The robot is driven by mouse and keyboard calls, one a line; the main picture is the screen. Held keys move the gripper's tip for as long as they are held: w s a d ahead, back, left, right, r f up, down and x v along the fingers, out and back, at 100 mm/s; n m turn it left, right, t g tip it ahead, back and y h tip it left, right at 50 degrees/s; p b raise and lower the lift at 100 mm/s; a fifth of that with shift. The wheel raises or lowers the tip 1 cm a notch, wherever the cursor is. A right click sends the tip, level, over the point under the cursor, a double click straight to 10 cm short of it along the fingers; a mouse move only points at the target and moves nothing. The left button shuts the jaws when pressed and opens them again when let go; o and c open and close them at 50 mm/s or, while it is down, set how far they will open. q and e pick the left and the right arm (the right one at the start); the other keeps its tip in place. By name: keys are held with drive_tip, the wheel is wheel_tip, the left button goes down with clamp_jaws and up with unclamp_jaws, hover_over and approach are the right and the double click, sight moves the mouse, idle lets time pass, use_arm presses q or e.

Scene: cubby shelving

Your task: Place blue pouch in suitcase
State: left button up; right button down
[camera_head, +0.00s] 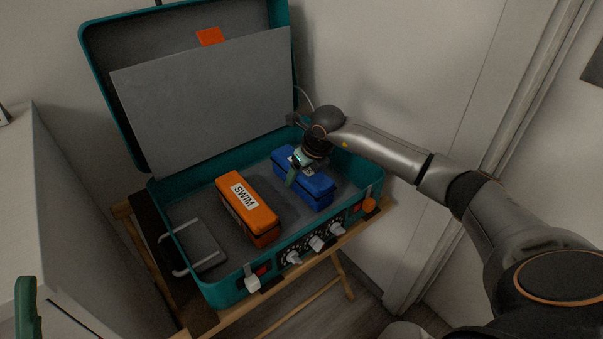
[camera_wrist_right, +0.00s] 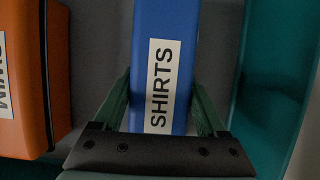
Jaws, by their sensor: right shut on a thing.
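The blue pouch (camera_head: 318,188), labelled SHIRTS in the right wrist view (camera_wrist_right: 165,25), lies inside the open teal suitcase (camera_head: 222,293), in its right part. My right gripper (camera_head: 298,168) reaches down over the pouch. In the wrist view its green fingers (camera_wrist_right: 165,98) stand on both sides of the pouch and are shut on it. The pouch looks level and low in the case; whether it rests fully on the floor I cannot tell. A green fingertip of my left gripper (camera_head: 27,306) shows at the lower left edge, apart from the suitcase; its opening is hidden.
An orange SWIM pouch (camera_head: 247,208) lies left of the blue one, with a gap between them. A grey panel with handles (camera_head: 198,246) is at the suitcase's left. The raised lid (camera_head: 100,75) stands behind. A wooden stand (camera_head: 345,276) holds the suitcase beside the wall.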

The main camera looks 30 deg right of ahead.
drive_tip(key=shift+f, duration=0.1)
unclamp_jaws()
drive_tip(key=shift+f, duration=0.1)
drive_tip(key=p+v, duration=0.3)
drive_tip(key=v, duration=0.9)
drive_tip(key=shift+w+p, duration=0.1)
drive_tip(key=shift+p, duration=0.2)
drive_tip(key=shift+s+r, duration=0.2)
drive_tip(key=shift+r, duration=0.15)
